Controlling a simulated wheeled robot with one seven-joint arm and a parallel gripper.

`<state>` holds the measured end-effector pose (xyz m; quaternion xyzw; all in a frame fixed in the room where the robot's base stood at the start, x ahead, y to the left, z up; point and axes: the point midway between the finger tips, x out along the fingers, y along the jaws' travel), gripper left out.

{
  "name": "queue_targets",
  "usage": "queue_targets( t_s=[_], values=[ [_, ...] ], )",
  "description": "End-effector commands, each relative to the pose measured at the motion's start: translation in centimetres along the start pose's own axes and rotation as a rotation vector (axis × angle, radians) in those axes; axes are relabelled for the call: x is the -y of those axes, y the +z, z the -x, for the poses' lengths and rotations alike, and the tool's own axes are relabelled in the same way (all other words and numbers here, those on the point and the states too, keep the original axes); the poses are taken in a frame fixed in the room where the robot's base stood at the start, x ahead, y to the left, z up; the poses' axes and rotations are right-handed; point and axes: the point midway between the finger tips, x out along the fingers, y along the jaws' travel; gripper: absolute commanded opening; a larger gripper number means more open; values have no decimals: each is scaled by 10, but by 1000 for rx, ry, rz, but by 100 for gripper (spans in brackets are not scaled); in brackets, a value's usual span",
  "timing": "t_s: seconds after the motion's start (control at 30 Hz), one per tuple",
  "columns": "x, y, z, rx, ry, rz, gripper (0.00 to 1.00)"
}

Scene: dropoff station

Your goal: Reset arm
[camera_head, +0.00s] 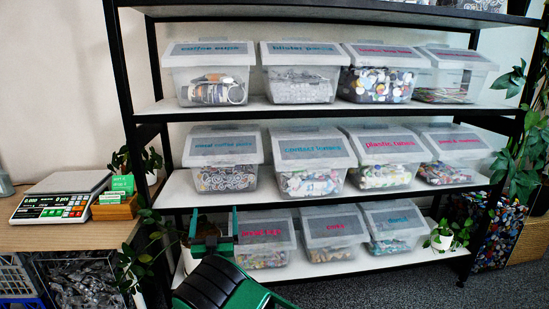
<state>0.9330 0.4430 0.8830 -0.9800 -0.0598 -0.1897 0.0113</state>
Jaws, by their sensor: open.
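My gripper (214,217) shows at the bottom, left of centre, at the end of my green and black arm. Its two green fingers point up and stand apart, with nothing seen between them. It is in front of the left end of the lowest shelf, beside the clear bin with pink lettering (265,250). Whether it touches the shelf or the bin cannot be told from this one view.
A black-framed rack with white shelves (300,205) holds several lidded clear bins of sorted items. A table (60,237) at left bears a scale (62,196). Plants stand beside the rack, one potted plant (446,238) on the lowest shelf. Grey carpet (400,292) shows at lower right.

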Motion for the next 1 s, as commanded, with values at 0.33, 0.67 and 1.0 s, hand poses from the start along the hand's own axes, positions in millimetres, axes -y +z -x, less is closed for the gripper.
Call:
queue_targets(
  t_s=[0.33, 0.67, 1.0],
  values=[
    [-68, -16, -39, 69, 150, 23, 97],
    [-204, -42, -78, 204, 399, 59, 97],
    [-422, -88, -60, 507, 762, 75, 97]
  ],
)
